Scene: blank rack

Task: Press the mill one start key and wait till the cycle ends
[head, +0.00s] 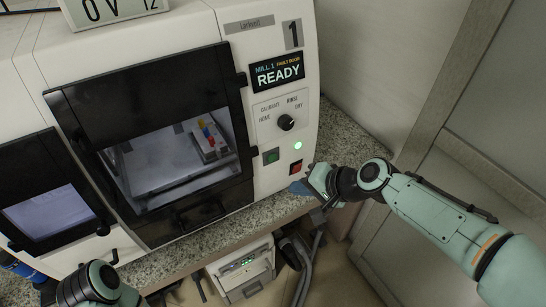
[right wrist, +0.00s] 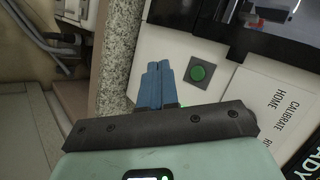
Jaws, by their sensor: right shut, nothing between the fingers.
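A green key (head: 271,156) and a red key (head: 295,167) sit low on the panel, below a lit green lamp (head: 298,145). My right gripper (head: 299,187) is shut and empty, just below the red key. In the right wrist view the blue fingers (right wrist: 160,75) are together beside the green key (right wrist: 197,72), apart from it. The red key is not visible there. My left arm shows at bottom left; its gripper is not visible.
A black knob (head: 286,123) with labels sits above the keys. Behind the door window are coloured pieces (head: 208,132) on a pale holder. A second machine's dark door (head: 50,190) stands at left. The granite counter edge (head: 345,145) runs beside the mill.

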